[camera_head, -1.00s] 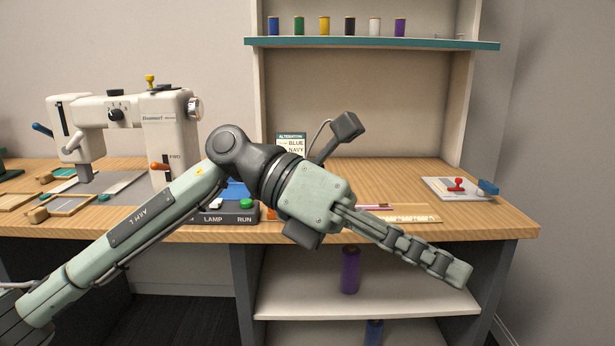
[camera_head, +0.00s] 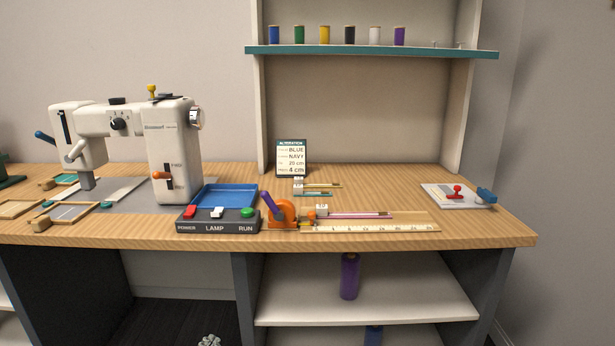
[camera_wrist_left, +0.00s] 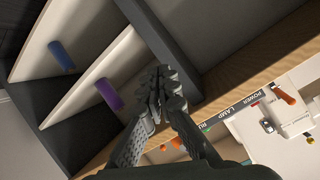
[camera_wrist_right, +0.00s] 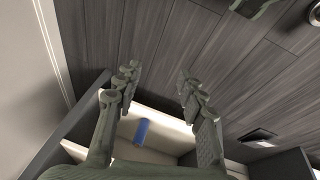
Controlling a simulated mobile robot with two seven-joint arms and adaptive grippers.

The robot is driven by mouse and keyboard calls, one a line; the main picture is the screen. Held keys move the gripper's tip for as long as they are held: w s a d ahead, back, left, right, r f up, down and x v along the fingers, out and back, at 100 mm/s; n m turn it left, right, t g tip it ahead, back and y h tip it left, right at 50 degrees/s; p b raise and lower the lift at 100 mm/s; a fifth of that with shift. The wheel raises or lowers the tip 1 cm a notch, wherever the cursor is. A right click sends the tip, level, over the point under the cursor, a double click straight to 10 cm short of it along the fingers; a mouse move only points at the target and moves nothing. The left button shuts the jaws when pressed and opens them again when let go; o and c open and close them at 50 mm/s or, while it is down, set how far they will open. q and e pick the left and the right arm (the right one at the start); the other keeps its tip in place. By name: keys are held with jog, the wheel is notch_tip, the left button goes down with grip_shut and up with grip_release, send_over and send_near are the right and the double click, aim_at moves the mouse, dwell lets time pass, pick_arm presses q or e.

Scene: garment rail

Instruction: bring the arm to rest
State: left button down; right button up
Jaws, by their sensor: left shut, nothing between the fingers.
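My left gripper (camera_wrist_left: 162,84) shows in the left wrist view with its fingers together and nothing between them. It is in front of the bench, with the lower shelves and the bench edge behind it. In the head view only a small pale grey piece at the bottom edge may be its tip; the rest of the left arm is out of that view. My right gripper (camera_wrist_right: 157,82) is open and empty in the right wrist view, over the dark plank floor and a low shelf. It does not show in the head view.
The wooden bench (camera_head: 400,236) carries a sewing machine (camera_head: 172,150), a switch box (camera_head: 216,225), an orange tool (camera_head: 283,213), a ruler (camera_head: 370,227) and a white plate (camera_head: 456,196) with a red knob. A purple spool (camera_head: 349,277) stands on the shelf below. Space above the bench is clear.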

pick_arm(q)
jog(key=s+a+f+n+g, duration=0.2)
jog(key=s+f+g, duration=0.3)
jog(key=s+f, duration=0.4)
jog(key=s+a+f+n+g+y, duration=0.1)
jog(key=s+a+f+n+g, duration=0.1)
jog(key=s+a+f+g, duration=0.3)
jog(key=s+f, duration=0.4)
jog(key=s, duration=0.7)
jog(key=shift+s+a+f+p, duration=0.15)
jog(key=shift+s+f+p, duration=0.15)
jog(key=shift+f, duration=0.1)
pick_arm(e)
jog(key=shift+w+a+f, duration=0.1)
jog(key=shift+w+f, duration=0.05)
jog(key=shift+f, duration=0.3)
jog(key=shift+w+a+f, duration=0.1)
jog(key=shift+w+f, duration=0.05)
jog(key=shift+f, duration=0.3)
pick_arm(q)
jog(key=shift+w, duration=0.1)
pick_arm(e)
jog(key=shift+s+d, duration=0.2)
jog(key=shift+s, duration=0.25)
jog(key=shift+w, duration=0.2)
jog(key=shift+w+r, duration=0.15)
jog(key=shift+w, duration=0.15)
jog(key=shift+a, duration=0.2)
